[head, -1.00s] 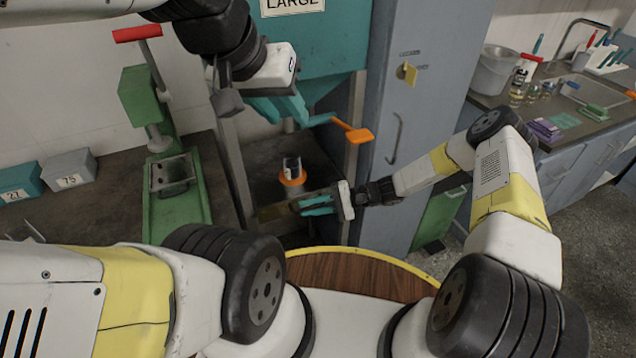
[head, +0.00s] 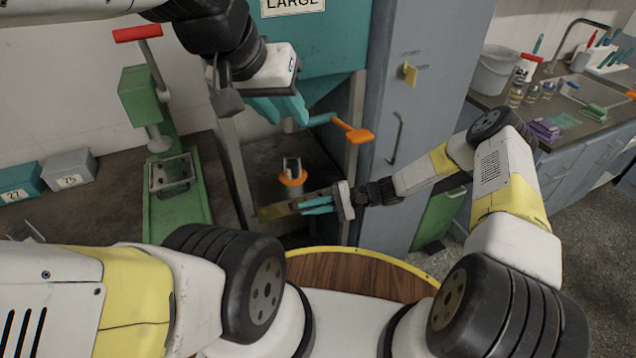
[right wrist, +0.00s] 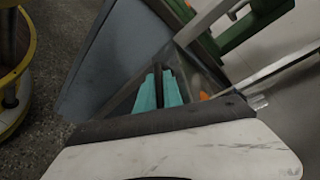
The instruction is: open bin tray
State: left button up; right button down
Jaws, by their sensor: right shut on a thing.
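The teal bin (head: 325,45) marked LARGE hangs at top centre of the head view. A teal lever with an orange paddle (head: 358,135) sticks out below it. My left gripper (head: 288,112) is below the bin, left of the lever, with its teal fingers apart and seemingly empty. My right gripper (head: 302,205) is low in the frame bay, pointing left, beside a dull yellow plate (head: 275,212). In the right wrist view its teal fingers (right wrist: 160,88) are shut on a dark bar (right wrist: 178,95). What the bar belongs to is partly hidden.
An orange-ringed post (head: 292,178) stands just above my right gripper. A grey cabinet (head: 425,110) with a yellow switch is to the right. A green press (head: 170,190) stands at left. Metal uprights (head: 357,125) flank the bay.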

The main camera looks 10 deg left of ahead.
dwell(0.8)
jog(key=s+d, duration=1.1)
jog(key=s, duration=0.5)
jog(key=c, duration=1.8)
grip_release()
jog(key=shift+o, duration=0.2)
jog(key=v, duration=0.7)
jog(key=shift+d, duration=0.35)
jog(key=shift+w+r, duration=0.1)
jog(key=shift+r, duration=0.05)
